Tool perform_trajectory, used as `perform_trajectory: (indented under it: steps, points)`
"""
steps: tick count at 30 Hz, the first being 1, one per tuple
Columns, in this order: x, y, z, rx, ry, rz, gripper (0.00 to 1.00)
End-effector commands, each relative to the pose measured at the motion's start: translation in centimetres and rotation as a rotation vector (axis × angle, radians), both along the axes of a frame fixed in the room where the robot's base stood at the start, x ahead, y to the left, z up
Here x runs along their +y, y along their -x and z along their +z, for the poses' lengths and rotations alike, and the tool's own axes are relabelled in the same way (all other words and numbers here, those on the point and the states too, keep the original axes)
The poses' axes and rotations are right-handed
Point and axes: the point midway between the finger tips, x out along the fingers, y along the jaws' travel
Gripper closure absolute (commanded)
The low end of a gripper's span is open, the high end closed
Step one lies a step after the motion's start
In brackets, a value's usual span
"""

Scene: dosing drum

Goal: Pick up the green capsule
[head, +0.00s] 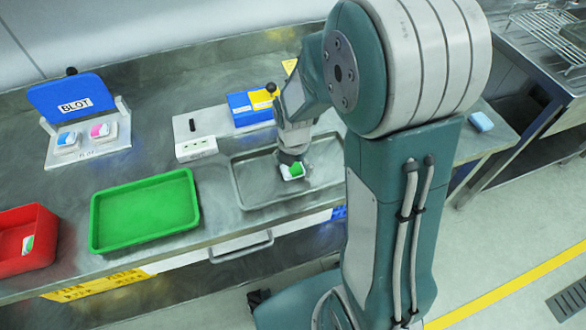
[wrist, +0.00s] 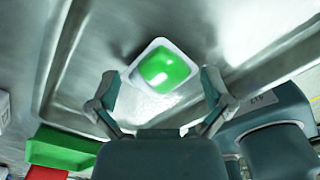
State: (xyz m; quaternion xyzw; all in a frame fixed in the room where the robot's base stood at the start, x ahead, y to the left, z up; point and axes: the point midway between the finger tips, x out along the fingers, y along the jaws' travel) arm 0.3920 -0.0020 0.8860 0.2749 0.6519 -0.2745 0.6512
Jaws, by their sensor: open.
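The green capsule (wrist: 164,70) has a glossy green top on a squarish white base. In the wrist view it lies on the grey metal tray (wrist: 250,22), just beyond and between my fingertips. In the head view the capsule (head: 295,170) shows at the tip of my gripper (head: 289,160), over the grey tray (head: 243,188); the gripper covers part of it. In the wrist view my gripper (wrist: 161,95) is open, with one finger on each side of the capsule. I cannot tell whether the fingers touch it.
A green tray (head: 145,212) and a red bin (head: 27,240) with a capsule inside stand to the left. A blue-lidded BLOT station (head: 75,110), a white box (head: 194,140) and blue and yellow boxes (head: 250,108) stand behind. The grey tray's rim rises around the capsule.

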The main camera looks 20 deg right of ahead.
Motion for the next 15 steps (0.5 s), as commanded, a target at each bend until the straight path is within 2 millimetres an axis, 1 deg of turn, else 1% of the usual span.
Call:
perform_trajectory:
  steps: [1, 2, 3, 4, 5, 6, 15]
  points:
    - [0.06, -0.01, 0.00, 0.000, 0.000, 0.001, 0.09]
    - [0.08, -0.01, 0.00, 0.000, 0.000, 0.001, 0.22]
    - [0.08, -0.02, 0.00, -0.001, 0.001, 0.001, 0.38]
    - [0.08, -0.02, 0.01, -0.001, 0.001, 0.001, 0.46]
    - [0.08, -0.02, 0.00, 0.001, 0.001, 0.001, 0.53]
    - [0.08, -0.02, 0.00, 0.001, 0.001, 0.001, 0.56]
    - [0.09, 0.01, -0.01, 0.001, 0.001, 0.001, 0.56]
